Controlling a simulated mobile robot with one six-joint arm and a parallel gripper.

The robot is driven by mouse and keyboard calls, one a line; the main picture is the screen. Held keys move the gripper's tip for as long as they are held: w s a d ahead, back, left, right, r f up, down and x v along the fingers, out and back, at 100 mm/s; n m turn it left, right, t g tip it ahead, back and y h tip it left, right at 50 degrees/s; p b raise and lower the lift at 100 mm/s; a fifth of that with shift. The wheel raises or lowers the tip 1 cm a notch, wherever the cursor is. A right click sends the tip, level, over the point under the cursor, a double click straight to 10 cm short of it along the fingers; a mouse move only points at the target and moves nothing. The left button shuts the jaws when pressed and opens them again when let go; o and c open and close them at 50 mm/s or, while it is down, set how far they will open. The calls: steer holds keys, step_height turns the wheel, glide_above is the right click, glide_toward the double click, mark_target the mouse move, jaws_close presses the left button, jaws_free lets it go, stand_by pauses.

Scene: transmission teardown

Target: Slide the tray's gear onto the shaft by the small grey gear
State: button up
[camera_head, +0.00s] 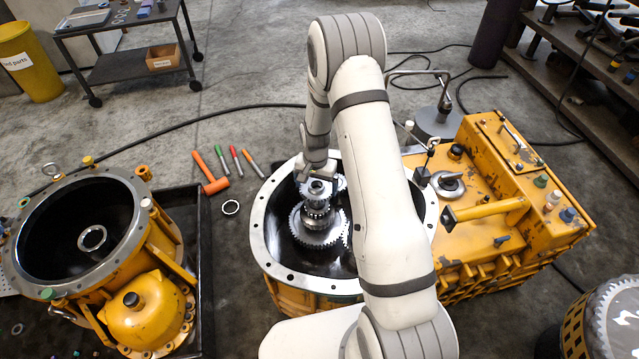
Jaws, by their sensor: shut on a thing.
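My gripper (317,174) points down into the open yellow housing (258,232) with the bright steel rim. It is shut on a small steel gear (316,188), and its fingertips are small and partly hidden by my wrist. The held gear is at the top of an upright shaft stack (317,208); I cannot tell whether it is around the shaft or just above it. A large toothed gear (318,238) sits lower on that stack. More gear teeth (346,236) show to the right, mostly hidden by my arm. I cannot make out the small grey gear for certain.
A second yellow housing (70,195) stands at left, on a black tray (207,280). A yellow gearbox casing (500,215) stands at right. The housing rim surrounds my gripper.

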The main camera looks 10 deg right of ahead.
steer(key=shift+f, duration=0.15)
steer(key=shift+f+b, duration=2.2)
steer(key=shift+f, duration=0.6)
steer(key=o, duration=1.2)
steer(key=shift+r+p, duration=2.3)
steer(key=shift+r, duration=1.7)
